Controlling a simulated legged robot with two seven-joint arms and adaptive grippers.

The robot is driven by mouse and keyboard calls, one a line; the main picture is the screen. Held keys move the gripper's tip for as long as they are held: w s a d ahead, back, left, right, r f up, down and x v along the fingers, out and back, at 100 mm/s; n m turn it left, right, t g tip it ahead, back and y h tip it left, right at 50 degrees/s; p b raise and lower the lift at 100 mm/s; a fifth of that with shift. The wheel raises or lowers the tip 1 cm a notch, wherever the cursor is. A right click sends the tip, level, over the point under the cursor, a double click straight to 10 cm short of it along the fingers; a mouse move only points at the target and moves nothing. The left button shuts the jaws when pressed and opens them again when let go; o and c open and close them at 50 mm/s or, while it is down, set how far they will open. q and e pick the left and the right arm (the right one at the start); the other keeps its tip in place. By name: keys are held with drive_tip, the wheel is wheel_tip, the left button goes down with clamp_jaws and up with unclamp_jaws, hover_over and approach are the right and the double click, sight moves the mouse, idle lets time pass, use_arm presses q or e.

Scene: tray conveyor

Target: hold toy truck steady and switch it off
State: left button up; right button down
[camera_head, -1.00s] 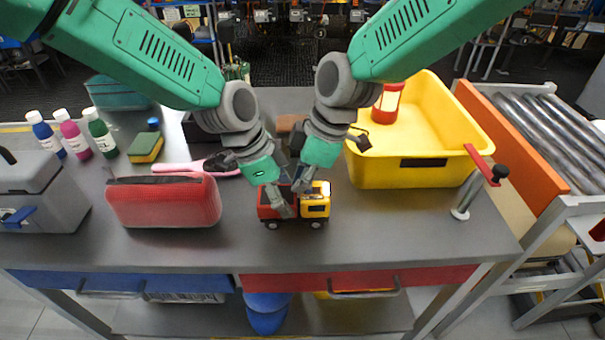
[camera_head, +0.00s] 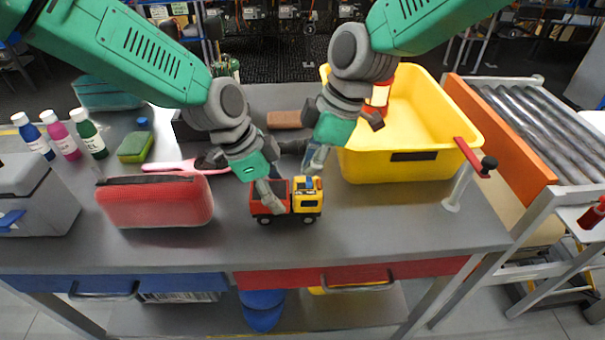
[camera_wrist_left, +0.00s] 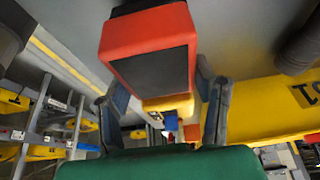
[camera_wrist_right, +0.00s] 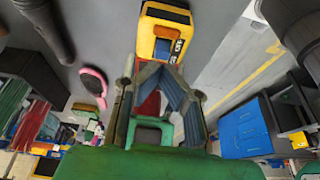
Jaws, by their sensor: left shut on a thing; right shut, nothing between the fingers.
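The toy truck (camera_head: 306,201) stands upright on the grey table, with a red bed and a yellow cab. It also shows in the left wrist view (camera_wrist_left: 150,47) and the right wrist view (camera_wrist_right: 165,22). My left gripper (camera_head: 272,203) is shut on the truck at its red bed, one finger across the near side. My right gripper (camera_head: 314,170) is shut and empty, with its fingertips just behind and above the cab. A small blue part shows on the cab; I cannot tell the switch's position. Whether the right fingertips touch the truck is unclear.
A red case (camera_head: 155,202) lies left of the truck. A large yellow bin (camera_head: 400,168) stands behind and right, holding a red lantern (camera_head: 379,92). The table's front right is clear.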

sight(321, 186)
use_arm(q)
drive_tip(key=shift+s+d+f, duration=0.1)
drive_tip(key=shift+s+f, duration=0.05)
use_arm(e)
drive_tip(key=v, duration=0.6)
drive_tip(key=shift+r, duration=0.3)
drive_tip(key=shift+a, duration=0.1)
use_arm(q)
drive_tip(key=o, duration=1.5)
drive_tip(key=shift+d, duration=0.1)
